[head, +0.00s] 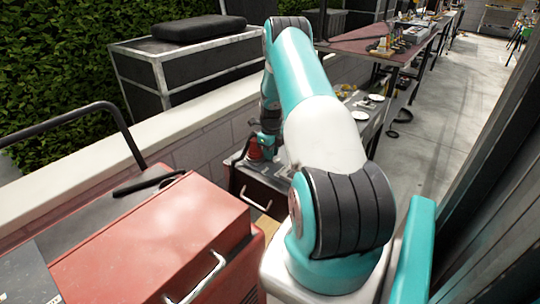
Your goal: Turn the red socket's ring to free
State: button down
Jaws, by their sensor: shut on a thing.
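The red socket (254,150) is a small red piece on top of a dark case, just left of the middle of the head view. My gripper (263,147) points down at it and is shut on its ring. The fingers are small and dark here, and they and my wrist partly cover the socket. I cannot make out the ring's marks or which way it is turned.
A red chest (150,235) with metal handles fills the lower left. The dark case (262,185) stands beyond it, beside a low wall (190,125). A bench with white discs (360,115) is behind my arm. The concrete floor at right (440,130) is clear.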

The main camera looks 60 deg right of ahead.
jog(key=shift+d+n, duration=0.25)
jog(key=shift+n, duration=0.15)
jog(key=shift+w+r, duration=0.1)
jog(key=c, duration=1.3)
grip_release()
jog(key=shift+c, duration=0.2)
notch_tip(320, 180, up, 17)
jog(key=shift+r, duration=0.2)
